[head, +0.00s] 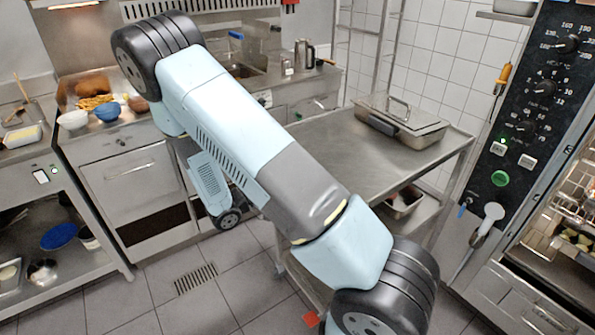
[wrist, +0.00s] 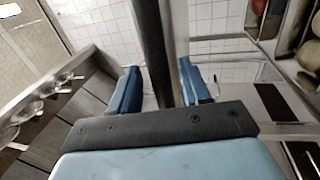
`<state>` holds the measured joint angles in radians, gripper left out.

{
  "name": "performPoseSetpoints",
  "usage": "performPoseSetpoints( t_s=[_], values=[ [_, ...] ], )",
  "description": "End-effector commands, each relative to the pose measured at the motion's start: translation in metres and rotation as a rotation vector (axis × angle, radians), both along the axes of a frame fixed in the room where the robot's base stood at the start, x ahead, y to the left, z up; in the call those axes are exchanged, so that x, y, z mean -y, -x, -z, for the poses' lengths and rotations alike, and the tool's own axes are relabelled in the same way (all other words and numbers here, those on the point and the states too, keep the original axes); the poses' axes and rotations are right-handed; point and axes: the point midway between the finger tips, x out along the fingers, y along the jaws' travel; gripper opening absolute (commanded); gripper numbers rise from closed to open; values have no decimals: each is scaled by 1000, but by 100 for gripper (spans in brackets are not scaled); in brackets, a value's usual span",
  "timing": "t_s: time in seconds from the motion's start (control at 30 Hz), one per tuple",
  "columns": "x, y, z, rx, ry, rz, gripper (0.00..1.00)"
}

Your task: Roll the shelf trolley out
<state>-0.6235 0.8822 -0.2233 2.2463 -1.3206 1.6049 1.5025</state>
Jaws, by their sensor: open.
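A steel two-level unit, which looks like the shelf trolley (head: 345,155), stands right of centre in the head view. A lidded steel pan (head: 402,122) is on its top and another pan (head: 404,201) is on the lower shelf. My arm crosses in front and hides its near left part. My gripper (wrist: 160,88) shows only in the wrist view, its two blue fingers apart. A dark upright bar (wrist: 153,45) runs between the fingers in the picture, with a paler strip beside it. I cannot tell whether the bar is within the jaws or beyond them.
An oven (head: 500,130) with a control panel stands close on the right. A tall rack frame (head: 384,50) is behind the trolley. Counters (head: 130,180) with bowls line the left and back. Tiled floor (head: 240,270) is clear at front left, with a drain grate (head: 195,279).

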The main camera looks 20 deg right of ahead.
Motion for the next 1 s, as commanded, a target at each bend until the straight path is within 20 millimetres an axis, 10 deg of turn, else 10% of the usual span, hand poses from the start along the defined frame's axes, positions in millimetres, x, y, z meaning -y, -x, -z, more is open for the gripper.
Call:
performPoseSetpoints(
  t_s=[1.0],
  values=[
    [-129, 24, 28, 0, -1, -1, 47]
  ],
)
